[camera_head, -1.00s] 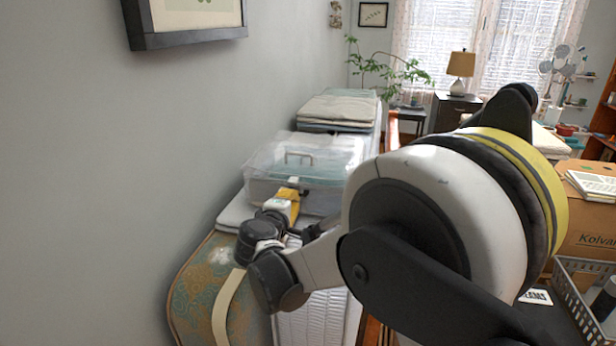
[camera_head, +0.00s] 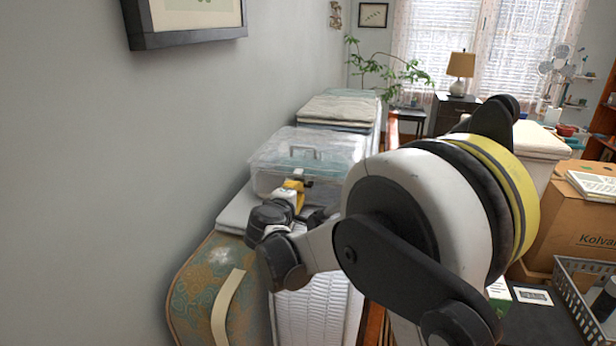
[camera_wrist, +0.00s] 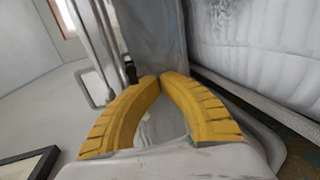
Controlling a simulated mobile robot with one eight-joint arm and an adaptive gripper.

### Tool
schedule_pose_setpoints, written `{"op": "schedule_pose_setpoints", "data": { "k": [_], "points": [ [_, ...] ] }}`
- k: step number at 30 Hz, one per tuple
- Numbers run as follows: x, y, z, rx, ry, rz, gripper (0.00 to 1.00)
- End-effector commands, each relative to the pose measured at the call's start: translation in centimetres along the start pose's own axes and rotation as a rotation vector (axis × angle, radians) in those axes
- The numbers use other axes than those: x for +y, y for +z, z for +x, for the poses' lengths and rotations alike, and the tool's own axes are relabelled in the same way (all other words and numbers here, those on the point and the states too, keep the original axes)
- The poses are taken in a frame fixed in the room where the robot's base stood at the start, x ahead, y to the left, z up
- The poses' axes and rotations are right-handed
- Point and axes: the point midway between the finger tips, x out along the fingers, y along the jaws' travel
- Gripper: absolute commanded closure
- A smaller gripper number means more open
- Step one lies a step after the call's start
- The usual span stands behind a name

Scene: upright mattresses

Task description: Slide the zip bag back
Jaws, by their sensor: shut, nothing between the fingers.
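The clear zip bag (camera_head: 330,150) with a carry handle lies on top of the row of upright mattresses along the wall, in the head view. Its front face is towards my arm. My gripper (camera_head: 297,186), with yellow fingers, is low at the front of the bag and appears to be against or very close to it. In the wrist view the two yellow fingers (camera_wrist: 160,77) come together at their tips, with nothing held between them. A pale looped handle shows to their left there. Exact contact between fingertips and bag cannot be told.
A patterned upright piece (camera_head: 200,290) and a white mattress (camera_head: 312,315) stand nearest. Folded bedding (camera_head: 338,108) lies behind the bag. The wall and a picture frame (camera_head: 185,25) bound the left. A cardboard box (camera_head: 570,225) and a grey basket (camera_head: 575,285) stand right.

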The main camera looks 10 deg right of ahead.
Motion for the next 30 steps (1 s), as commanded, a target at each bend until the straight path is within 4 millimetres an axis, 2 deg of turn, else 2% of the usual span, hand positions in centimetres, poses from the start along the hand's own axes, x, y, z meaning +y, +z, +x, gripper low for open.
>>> {"op": "schedule_pose_setpoints", "data": {
  "k": [15,20,30],
  "points": [
    [0.8,0.1,2.9,-0.002,0.0,0.001,1.0],
    [0.8,0.0,2.4,0.0,0.0,0.0,1.0],
    [1.3,-0.1,-1.0,0.001,0.0,-0.001,1.0]
  ]
}}
